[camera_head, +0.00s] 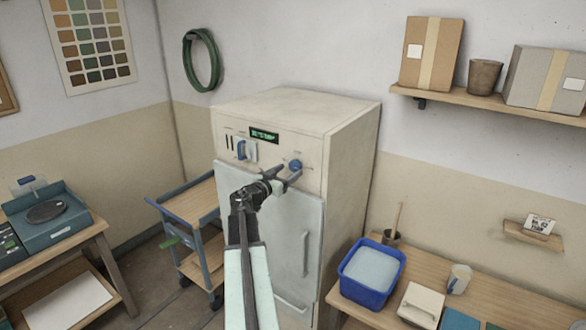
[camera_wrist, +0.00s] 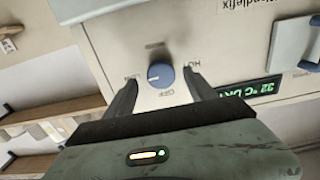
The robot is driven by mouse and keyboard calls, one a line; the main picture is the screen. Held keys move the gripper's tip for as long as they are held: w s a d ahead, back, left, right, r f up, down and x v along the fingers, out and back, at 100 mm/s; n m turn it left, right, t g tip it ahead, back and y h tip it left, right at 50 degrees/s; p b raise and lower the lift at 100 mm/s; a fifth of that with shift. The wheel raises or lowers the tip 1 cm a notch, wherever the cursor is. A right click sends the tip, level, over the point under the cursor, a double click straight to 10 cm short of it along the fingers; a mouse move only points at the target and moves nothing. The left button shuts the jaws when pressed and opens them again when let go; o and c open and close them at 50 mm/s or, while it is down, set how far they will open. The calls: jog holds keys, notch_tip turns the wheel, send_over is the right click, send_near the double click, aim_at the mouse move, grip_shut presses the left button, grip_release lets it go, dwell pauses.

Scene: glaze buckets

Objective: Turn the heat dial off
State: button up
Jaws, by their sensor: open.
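The heat dial is a blue round knob (camera_head: 295,165) on the upper right of the front panel of a cream cabinet (camera_head: 345,150). In the wrist view the dial (camera_wrist: 161,75) shows a white mark on its left side. Small labels surround it; one below it appears to read OFF, upside down. My gripper (camera_head: 289,177) is in front of the panel, close to the dial. In the wrist view my gripper (camera_wrist: 160,79) is open, with one finger on each side of the dial and gaps between. I cannot tell whether the fingers touch the panel.
A green-lit display (camera_head: 264,135) and a blue-and-white switch (camera_head: 243,150) are left of the dial. The pale cabinet door (camera_head: 285,235) is below. A blue cart (camera_head: 185,207) stands left; a table with a blue tub (camera_head: 349,280) stands right.

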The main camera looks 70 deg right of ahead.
aim_at(294, 168)
jog(key=x, duration=0.3)
jog(key=shift+d, duration=0.15)
jog(key=c, duration=1.3)
jog(key=shift+c, duration=0.2)
